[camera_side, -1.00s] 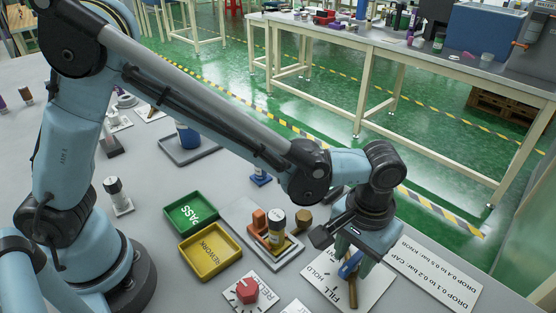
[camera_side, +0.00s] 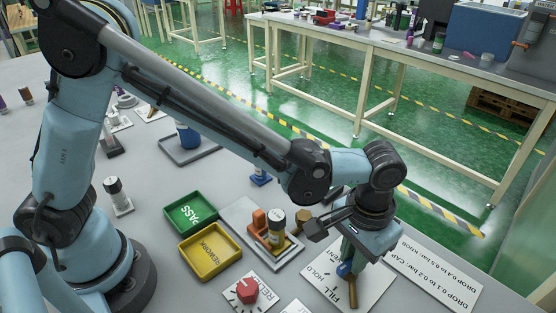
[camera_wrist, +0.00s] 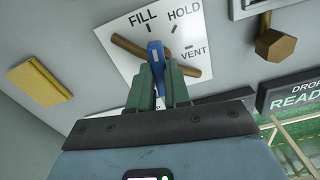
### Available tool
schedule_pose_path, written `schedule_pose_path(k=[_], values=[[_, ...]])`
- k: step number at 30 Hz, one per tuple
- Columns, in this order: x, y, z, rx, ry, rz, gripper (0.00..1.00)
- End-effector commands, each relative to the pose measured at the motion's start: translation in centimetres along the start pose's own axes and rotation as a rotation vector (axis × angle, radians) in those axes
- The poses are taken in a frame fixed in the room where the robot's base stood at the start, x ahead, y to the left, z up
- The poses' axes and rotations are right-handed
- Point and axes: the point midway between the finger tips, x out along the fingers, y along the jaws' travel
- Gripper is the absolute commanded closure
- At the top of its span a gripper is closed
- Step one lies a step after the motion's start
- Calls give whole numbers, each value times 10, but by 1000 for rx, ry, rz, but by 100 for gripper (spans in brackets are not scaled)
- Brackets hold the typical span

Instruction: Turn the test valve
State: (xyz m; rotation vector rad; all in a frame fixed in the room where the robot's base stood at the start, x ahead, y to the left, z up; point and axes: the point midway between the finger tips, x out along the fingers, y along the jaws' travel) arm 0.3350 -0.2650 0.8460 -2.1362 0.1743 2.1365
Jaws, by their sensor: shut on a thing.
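The test valve has a blue lever (camera_wrist: 156,55) over a brown pipe (camera_wrist: 128,46), on a white plate (camera_wrist: 118,58) marked FILL, HOLD and VENT. In the wrist view the lever's far end lies just below the FILL lettering, left of the HOLD mark. My gripper (camera_wrist: 160,80) is shut on the lever, with a green finger on each side. In the side view my gripper (camera_side: 350,258) reaches down over the plate (camera_side: 378,283), and the lever (camera_side: 344,269) shows at its fingertips. The fingers hide part of the lever and plate.
A fixture (camera_side: 247,212) with an orange clamp and a dark bottle (camera_side: 276,225) stands left of my gripper. Green PASS (camera_side: 172,224) and yellow REWORK (camera_side: 188,258) trays lie farther left. A red knob (camera_side: 247,290) is at the front. A DROP sign (camera_side: 436,272) lies right.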

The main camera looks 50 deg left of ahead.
Motion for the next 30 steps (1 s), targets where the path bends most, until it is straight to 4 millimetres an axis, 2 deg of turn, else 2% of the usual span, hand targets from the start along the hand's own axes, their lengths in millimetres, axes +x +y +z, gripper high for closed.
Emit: schedule_pose_path(k=[18,30], values=[[0,0,-1,483,1,0,100],[0,0,-1,615,2,0,100]])
